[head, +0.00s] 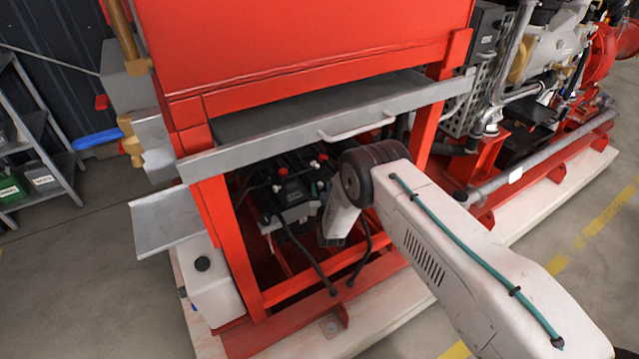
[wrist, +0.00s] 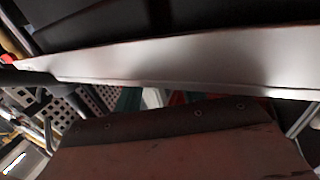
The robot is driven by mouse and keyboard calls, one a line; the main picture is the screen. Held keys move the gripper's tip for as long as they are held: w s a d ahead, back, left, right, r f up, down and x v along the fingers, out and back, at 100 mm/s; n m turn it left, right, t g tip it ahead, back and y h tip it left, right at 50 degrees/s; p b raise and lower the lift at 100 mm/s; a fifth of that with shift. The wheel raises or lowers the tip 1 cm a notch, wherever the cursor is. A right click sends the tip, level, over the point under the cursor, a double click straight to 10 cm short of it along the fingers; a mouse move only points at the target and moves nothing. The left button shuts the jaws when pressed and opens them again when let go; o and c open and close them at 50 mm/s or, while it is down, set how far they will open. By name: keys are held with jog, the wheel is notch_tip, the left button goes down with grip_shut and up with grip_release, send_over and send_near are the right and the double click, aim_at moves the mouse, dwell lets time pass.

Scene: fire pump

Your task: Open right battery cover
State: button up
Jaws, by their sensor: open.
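A grey sheet-metal cover (head: 320,109) lies roughly flat under the red tank, above the batteries, in the head view. A pale bar handle (head: 358,128) sits on its front lip. Black batteries (head: 290,192) with red caps and cables show below it in the red frame. My white arm reaches in from the lower right, and its dark joint is in front of the opening, just below the handle. In the wrist view a pale grey metal strip, apparently the cover's edge (wrist: 190,62), crosses close to the camera.
The red tank (head: 310,45) overhangs the cover. Red frame posts (head: 217,240) flank the battery space. A white container (head: 210,285) and a bent grey sheet (head: 165,222) are at left. Pump machinery stands at right.

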aim_at(321, 183)
jog(key=shift+w+a, duration=0.15)
jog(key=shift+w, duration=0.7)
jog(key=shift+w+a, duration=0.15)
jog(key=shift+w, duration=0.65)
grip_shut()
jog(key=shift+r, duration=0.15)
